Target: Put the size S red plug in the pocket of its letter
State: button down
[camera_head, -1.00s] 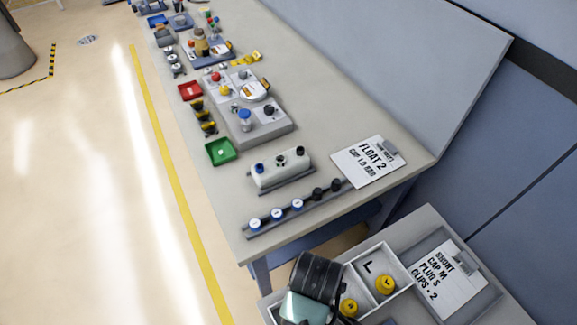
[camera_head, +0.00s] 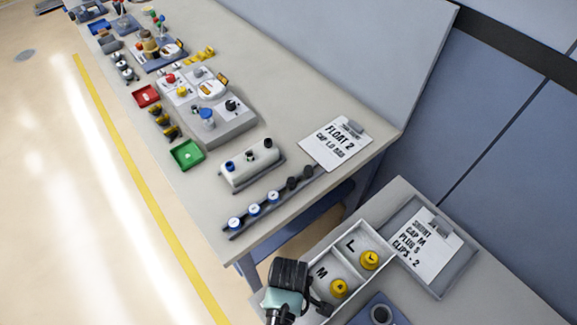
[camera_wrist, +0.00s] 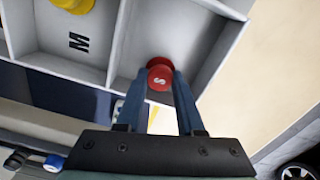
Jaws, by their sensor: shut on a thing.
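The red plug (camera_wrist: 159,76), marked S, is between the fingers of my gripper (camera_wrist: 163,88) in the wrist view, and the gripper is shut on it. It is over the empty-looking end pocket of the light grey tray (camera_wrist: 113,45), next to the M pocket. I cannot tell how high it is above that pocket's floor, and no letter shows in that pocket. In the head view my gripper (camera_head: 321,306) is at the near end of the tray, and the red plug is hidden there.
Yellow plugs sit in the M pocket (camera_head: 338,288) and the L pocket (camera_head: 369,260). A clipboard (camera_head: 428,245) lies right of the tray. A blue block with a dark round hole (camera_head: 380,314) is in front. The long workbench (camera_head: 290,125) stands behind.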

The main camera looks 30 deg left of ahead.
jog(key=shift+f, duration=0.2)
jog(key=c, duration=0.5)
grip_release()
jog(key=shift+r, duration=0.1)
notch_tip(320, 180, up, 12)
jog(key=shift+r, duration=0.1)
